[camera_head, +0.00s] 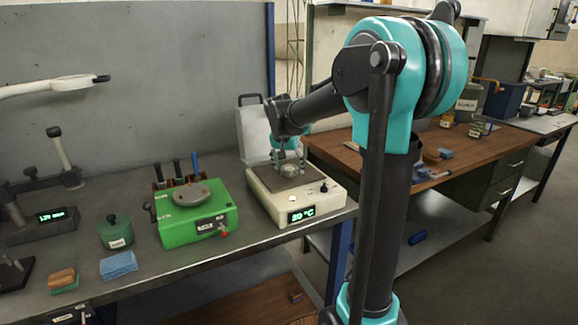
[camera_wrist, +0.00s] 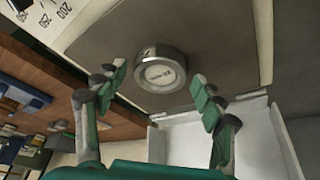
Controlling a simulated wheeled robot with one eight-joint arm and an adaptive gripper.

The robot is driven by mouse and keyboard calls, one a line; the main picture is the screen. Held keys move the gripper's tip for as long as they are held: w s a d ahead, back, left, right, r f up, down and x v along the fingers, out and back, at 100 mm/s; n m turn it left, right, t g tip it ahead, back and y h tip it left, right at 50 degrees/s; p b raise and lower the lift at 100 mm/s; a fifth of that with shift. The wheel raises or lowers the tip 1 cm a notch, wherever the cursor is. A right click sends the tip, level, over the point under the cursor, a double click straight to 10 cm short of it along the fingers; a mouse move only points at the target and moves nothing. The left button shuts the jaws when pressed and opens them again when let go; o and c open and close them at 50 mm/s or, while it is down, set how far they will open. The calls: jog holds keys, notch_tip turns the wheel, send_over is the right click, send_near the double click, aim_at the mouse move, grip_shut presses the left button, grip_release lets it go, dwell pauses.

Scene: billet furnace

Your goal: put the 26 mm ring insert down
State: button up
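The ring insert (camera_wrist: 161,72) is a short silvery metal cylinder with a pale, marked face. It appears to rest on the flat grey-brown top plate (camera_wrist: 215,40) of the cream heater. In the head view the insert (camera_head: 289,171) sits on that plate, under my gripper (camera_head: 288,156). In the wrist view my gripper (camera_wrist: 159,84) is open, its green-padded fingers on either side of the insert with visible gaps. The heater (camera_head: 271,204) has a green display reading 20 °C.
A green device (camera_head: 198,219) with a round grey plate stands left of the heater. A green pot (camera_head: 116,233) and blue cloths (camera_head: 118,265) lie further left. A white panel (camera_head: 252,133) stands behind the heater. The bench's front edge (camera_head: 240,247) is close to the heater.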

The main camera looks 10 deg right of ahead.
jog(key=shift+r, duration=0.1)
jog(key=v, duration=1.2)
jog(key=shift+s, duration=0.1)
